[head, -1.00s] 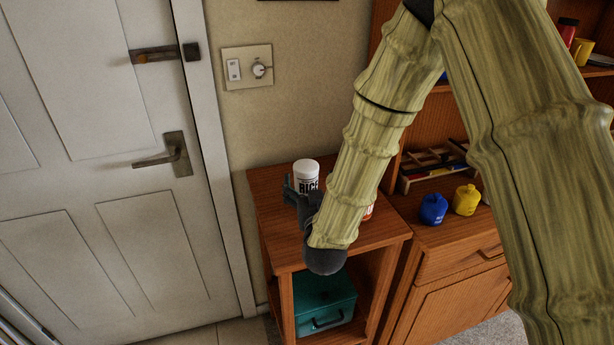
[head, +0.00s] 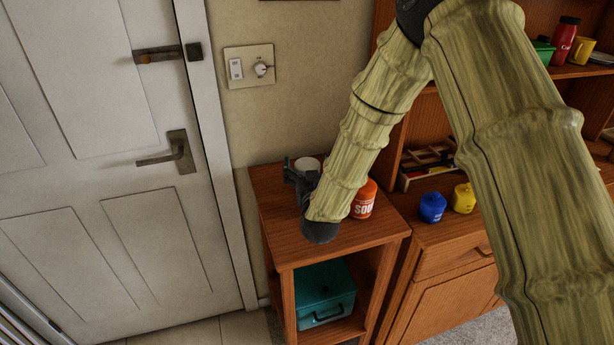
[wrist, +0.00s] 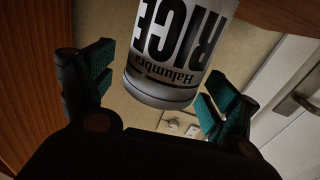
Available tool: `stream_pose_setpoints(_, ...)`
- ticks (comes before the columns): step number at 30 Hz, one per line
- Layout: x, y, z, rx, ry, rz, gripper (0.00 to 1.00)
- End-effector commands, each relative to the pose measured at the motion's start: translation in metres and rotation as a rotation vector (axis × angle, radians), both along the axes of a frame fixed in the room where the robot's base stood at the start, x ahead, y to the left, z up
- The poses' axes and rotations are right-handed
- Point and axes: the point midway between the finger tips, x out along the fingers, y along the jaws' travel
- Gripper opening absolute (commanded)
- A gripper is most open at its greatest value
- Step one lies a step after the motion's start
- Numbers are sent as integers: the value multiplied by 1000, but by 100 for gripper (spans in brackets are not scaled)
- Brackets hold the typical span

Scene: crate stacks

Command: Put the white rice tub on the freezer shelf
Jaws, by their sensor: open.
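The white rice tub (head: 307,164) stands on the top of a small wooden stand. In the head view mostly its lid shows, as my gripper hides the rest. My gripper (head: 301,180) is open in front of the tub. In the wrist view the tub (wrist: 172,60), with its black RICE lettering, shows beyond and between the spread fingers of my gripper (wrist: 160,85), with a gap on each side. I cannot tell how far the tub reaches in between the fingers. No freezer shelf can be made out.
An orange soup can (head: 364,198) stands right of my gripper on the wooden stand (head: 345,236). A teal box (head: 325,292) sits below. Blue (head: 432,208) and yellow (head: 464,198) pots stand on the cabinet at right. A white door (head: 110,150) is at left.

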Motion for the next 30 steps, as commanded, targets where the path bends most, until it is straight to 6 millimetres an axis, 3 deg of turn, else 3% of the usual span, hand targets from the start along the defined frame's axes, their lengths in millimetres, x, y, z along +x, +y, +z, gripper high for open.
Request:
stream_pose_setpoints(1,0,0,0,0,0,0,88)
stream_pose_setpoints(9,0,0,0,0,0,0,39)
stream_pose_setpoints(12,0,0,0,0,-1,0,30)
stream_pose_setpoints(22,0,0,4,0,-1,0,30)
stream_pose_setpoints(30,0,0,28,0,-3,0,30)
